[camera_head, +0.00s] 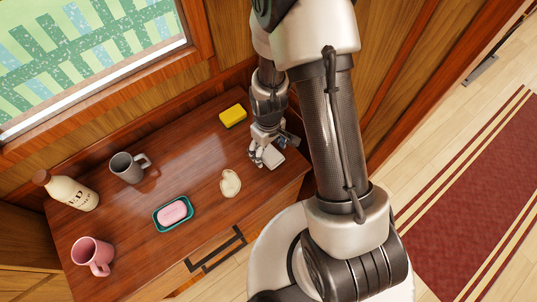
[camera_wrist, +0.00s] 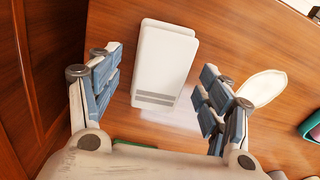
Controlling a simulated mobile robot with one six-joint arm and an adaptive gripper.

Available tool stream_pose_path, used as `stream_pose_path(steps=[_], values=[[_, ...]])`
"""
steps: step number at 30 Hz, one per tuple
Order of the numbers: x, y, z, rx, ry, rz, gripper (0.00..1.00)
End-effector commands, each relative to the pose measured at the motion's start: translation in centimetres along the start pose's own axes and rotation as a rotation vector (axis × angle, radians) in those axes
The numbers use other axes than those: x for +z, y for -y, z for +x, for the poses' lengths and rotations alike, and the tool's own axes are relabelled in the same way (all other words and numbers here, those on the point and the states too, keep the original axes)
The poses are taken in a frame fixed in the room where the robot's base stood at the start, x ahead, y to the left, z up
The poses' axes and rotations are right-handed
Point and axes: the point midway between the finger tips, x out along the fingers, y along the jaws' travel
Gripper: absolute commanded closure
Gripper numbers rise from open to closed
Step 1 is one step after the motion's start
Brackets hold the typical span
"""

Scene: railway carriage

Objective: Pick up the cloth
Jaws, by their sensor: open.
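The folded white cloth (camera_wrist: 166,58) lies flat on the wooden table top, with grey stripes across its lower end in the wrist view. In the head view the cloth (camera_head: 273,158) is near the table's right end, partly hidden by my gripper (camera_head: 267,147). In the wrist view my gripper (camera_wrist: 160,80) is open and empty. One finger is to the left of the cloth and the other to its right, with gaps on both sides. I cannot tell exactly how high the fingertips are above the table.
A cream oval dish (camera_head: 230,183) lies close to the cloth. A yellow sponge (camera_head: 233,116) is behind, near the wall. Pink soap (camera_head: 173,211) in a teal dish, a grey mug (camera_head: 128,167), a pink mug (camera_head: 93,255) and a bottle (camera_head: 72,192) stand further left.

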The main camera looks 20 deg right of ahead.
Motion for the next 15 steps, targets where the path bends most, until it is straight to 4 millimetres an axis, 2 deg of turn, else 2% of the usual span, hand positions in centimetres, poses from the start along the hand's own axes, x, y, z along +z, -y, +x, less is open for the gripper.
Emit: stream_pose_path(steps=[1, 3, 11, 15], values=[[0.10, 0.01, 0.96, -0.001, 0.002, 0.001, 0.28], [0.07, -0.02, 1.47, -0.001, 0.001, 0.001, 0.28], [0.05, -0.03, 1.62, 0.000, 0.000, 0.001, 0.28], [0.05, -0.04, 1.61, 0.000, 0.000, 0.000, 0.36]])
